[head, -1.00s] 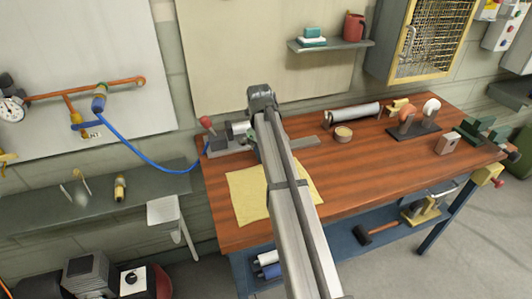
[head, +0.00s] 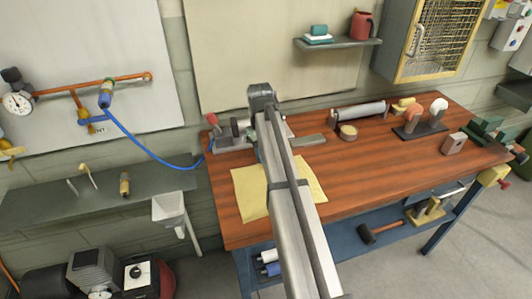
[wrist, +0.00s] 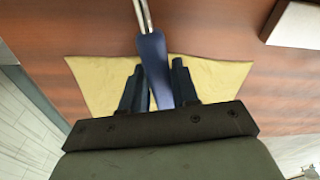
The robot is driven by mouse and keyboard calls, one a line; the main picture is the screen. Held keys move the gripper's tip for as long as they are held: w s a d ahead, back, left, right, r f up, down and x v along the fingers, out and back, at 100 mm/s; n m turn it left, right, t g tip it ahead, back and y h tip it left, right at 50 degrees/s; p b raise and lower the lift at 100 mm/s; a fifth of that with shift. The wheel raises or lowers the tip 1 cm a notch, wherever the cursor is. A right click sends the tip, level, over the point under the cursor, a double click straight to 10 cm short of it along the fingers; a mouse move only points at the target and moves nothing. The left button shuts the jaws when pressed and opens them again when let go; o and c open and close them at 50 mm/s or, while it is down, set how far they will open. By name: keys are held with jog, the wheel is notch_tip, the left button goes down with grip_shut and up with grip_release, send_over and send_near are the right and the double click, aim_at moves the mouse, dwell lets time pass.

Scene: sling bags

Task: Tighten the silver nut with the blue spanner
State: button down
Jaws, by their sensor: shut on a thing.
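In the wrist view, a blue handle with a silver shaft, seemingly the blue spanner (wrist: 153,65), lies between the two dark fingers of my gripper (wrist: 154,80). My gripper is shut on the handle, and the shaft points away toward the top of the picture, where its end is cut off. A yellow cloth (wrist: 215,78) is beneath it on the bench. In the head view, my arm hides the gripper and the spanner. I cannot make out the silver nut in either view.
A red-knobbed grey fixture (head: 213,120) stands at the back left of the wooden bench (head: 370,170). A metal roller (head: 358,114), a small round tin (head: 348,132) and a dark stand (head: 420,130) stand at the back. The bench's front right is mostly clear.

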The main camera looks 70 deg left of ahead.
jog(key=shift+s, duration=0.1)
jog(key=shift+s+d+m, duration=0.1)
jog(key=shift+s+m, duration=0.95)
jog(key=shift+m, duration=0.15)
jog(key=shift+w, duration=0.15)
jog(key=shift+w+n, duration=0.2)
jog(key=shift+n, duration=0.1)
jog(key=shift+r, duration=0.2)
jog(key=shift+r, duration=2.8)
